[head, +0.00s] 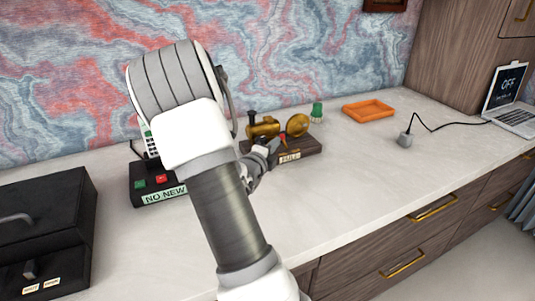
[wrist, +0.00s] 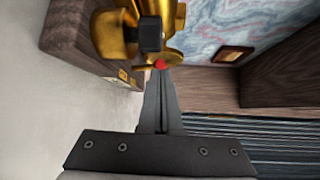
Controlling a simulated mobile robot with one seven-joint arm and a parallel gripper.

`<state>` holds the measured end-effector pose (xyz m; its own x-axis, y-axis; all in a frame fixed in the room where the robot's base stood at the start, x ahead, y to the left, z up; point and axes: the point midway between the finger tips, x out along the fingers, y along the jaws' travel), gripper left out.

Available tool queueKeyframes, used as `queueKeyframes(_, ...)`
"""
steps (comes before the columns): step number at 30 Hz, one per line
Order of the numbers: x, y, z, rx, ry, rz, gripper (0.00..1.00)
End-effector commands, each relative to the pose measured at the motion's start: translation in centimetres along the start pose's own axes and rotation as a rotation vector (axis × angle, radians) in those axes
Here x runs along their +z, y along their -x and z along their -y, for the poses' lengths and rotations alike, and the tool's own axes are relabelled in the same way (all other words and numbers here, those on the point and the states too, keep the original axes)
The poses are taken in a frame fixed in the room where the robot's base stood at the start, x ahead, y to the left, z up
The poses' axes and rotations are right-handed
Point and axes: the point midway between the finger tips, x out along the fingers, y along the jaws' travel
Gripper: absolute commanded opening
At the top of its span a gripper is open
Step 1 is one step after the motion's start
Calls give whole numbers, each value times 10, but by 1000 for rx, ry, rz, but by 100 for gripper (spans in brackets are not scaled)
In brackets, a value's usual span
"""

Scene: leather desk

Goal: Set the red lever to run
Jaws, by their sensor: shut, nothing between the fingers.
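A brass machine (head: 264,128) stands on a dark wooden base (head: 308,148) with a small light label on its front. A small red tip (head: 282,139), which looks like the lever's end, shows at the front of the machine. In the wrist view the red tip (wrist: 160,65) sits right at the fingertips of my gripper (wrist: 163,76). The fingers are shut with nothing between them; whether they touch the red tip I cannot tell. The lever's shaft is mostly hidden. The brass body (wrist: 112,38) fills the upper left there. In the head view my gripper (head: 273,146) is partly hidden by my arm.
A black box with green and red buttons (head: 161,179) stands left of the machine. A black case (head: 45,225) is at far left. A green piece (head: 317,110), an orange tray (head: 368,110), a grey corded block (head: 405,140) and a laptop (head: 518,120) are right. The front countertop is clear.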

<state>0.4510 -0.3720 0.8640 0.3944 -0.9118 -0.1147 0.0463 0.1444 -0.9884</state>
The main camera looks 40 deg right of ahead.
Motion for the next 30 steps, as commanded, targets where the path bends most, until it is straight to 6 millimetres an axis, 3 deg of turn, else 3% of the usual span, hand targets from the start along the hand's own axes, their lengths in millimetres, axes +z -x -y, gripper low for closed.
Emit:
queueKeyframes(6,0,-15,0,0,1,0,0)
queueKeyframes(30,-2,-18,4,53,-47,0,0)
